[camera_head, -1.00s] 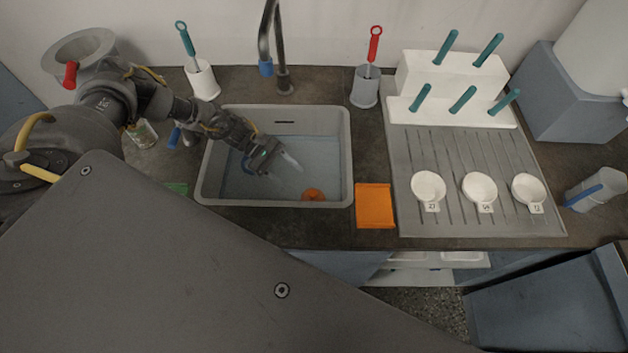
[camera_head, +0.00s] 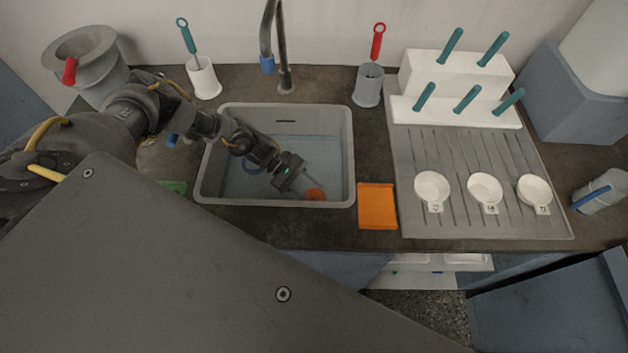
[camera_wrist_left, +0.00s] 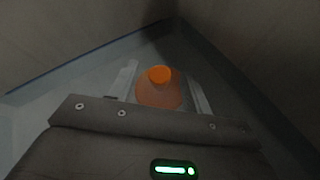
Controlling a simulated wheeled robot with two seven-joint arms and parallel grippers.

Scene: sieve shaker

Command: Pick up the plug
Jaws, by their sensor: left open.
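The orange plug (camera_head: 314,194) sits in the near right part of the grey sink basin (camera_head: 345,150). In the left wrist view the plug (camera_wrist_left: 159,88) is a round orange piece with a brighter knob on top. My left gripper (camera_head: 309,189) reaches down into the basin. Its fingers are open, one to each side of the plug as the left wrist view shows (camera_wrist_left: 160,88). I cannot tell whether a finger touches it. My right gripper is not in view.
The sink walls rise close around my left gripper. The faucet (camera_head: 283,70) stands behind the basin. An orange cloth (camera_head: 377,206) lies right of the sink, beside a grey drainboard (camera_head: 470,225) with several white dishes. Brush holders (camera_head: 204,80) (camera_head: 367,88) stand behind.

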